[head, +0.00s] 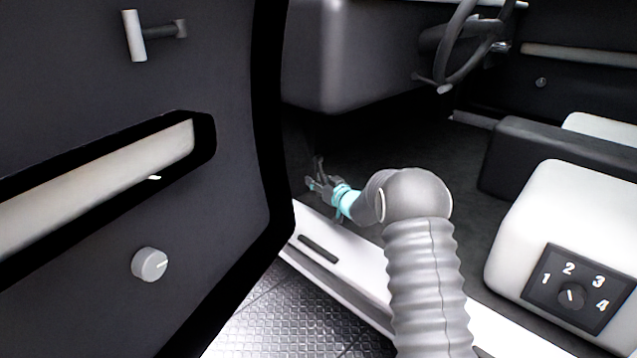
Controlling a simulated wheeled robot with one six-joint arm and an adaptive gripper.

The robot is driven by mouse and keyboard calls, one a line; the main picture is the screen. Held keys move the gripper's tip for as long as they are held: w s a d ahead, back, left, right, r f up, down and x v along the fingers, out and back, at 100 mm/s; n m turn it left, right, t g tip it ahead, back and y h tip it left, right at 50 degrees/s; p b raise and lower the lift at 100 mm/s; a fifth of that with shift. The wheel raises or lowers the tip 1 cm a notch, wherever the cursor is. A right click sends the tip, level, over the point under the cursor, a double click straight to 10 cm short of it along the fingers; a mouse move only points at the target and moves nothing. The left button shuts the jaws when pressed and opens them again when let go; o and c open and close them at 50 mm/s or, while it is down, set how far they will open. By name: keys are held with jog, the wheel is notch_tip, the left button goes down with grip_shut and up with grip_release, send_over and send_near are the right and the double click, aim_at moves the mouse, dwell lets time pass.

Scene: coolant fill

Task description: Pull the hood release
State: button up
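My gripper (314,173) is in the driver's footwell, low under the dashboard and just inside the door sill. Its dark fingers with teal parts look spread apart, and I see nothing held between them. The hood release cannot be made out in the head view. The area under the dashboard (335,60) in front of my gripper is very dark, and part of it is cut off by the open door's edge.
The open door (75,100) fills the left side, with a handle (133,36) and a knob (150,264). A white sill (352,268) runs under my arm. The steering wheel (463,45) is above right. A seat (548,200) with a numbered dial (570,296) stands at right.

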jog(key=v, duration=1.2)
jog(key=shift+r, duration=0.1)
